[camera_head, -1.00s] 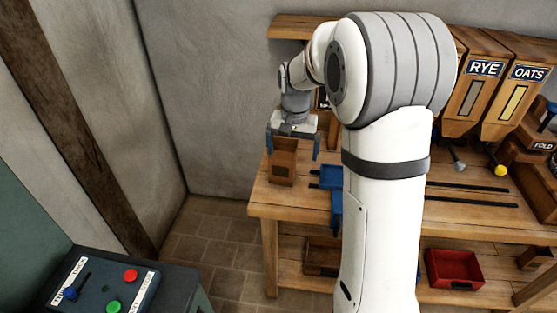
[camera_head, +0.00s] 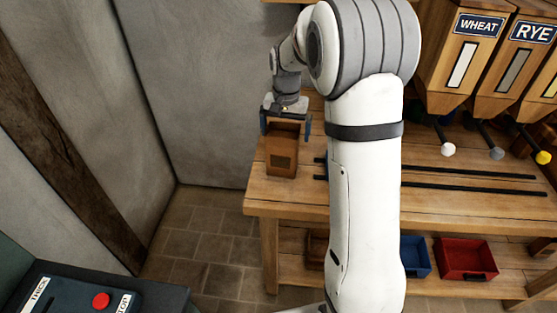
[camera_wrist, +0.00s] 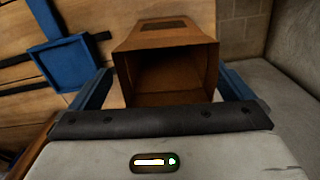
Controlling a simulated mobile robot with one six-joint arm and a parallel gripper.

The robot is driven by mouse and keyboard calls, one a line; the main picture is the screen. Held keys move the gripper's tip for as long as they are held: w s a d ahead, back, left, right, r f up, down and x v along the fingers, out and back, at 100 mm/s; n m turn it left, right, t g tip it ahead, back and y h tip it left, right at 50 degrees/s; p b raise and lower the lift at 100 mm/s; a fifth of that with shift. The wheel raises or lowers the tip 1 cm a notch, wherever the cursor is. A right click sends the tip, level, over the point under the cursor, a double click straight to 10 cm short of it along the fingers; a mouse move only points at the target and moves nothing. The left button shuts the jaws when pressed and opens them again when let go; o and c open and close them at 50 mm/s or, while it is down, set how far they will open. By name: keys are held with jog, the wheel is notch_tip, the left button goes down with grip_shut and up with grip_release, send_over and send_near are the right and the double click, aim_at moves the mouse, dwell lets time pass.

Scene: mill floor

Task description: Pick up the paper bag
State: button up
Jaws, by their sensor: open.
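The paper bag (camera_head: 281,160) is brown, upright and open at the top. It stands near the left end of the wooden bench (camera_head: 262,190). My gripper (camera_head: 286,124) is above and around the bag's upper part, with its blue fingers apart. In the wrist view the bag (camera_wrist: 180,40) shows its dark, open mouth between the two fingers of my gripper (camera_wrist: 166,88). Its lower part is partly hidden by the gripper body there. I cannot tell whether either finger touches the bag.
A blue square fixture (camera_wrist: 62,62) with dark rails lies on the bench beside the bag. WHEAT (camera_head: 462,65) and RYE (camera_head: 515,75) hoppers stand at the right. Blue (camera_head: 415,257) and red (camera_head: 466,259) bins sit on the lower shelf. A control box (camera_head: 80,290) is at the lower left.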

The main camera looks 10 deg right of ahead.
aim_at(283, 151)
jog(key=f, duration=0.5)
jog(key=f+p, duration=0.1)
jog(key=f, duration=0.2)
jog(key=shift+w+a+f, duration=0.15)
jog(key=shift+a+f, duration=0.05)
jog(key=shift+a, duration=0.15)
jog(key=c, duration=0.9)
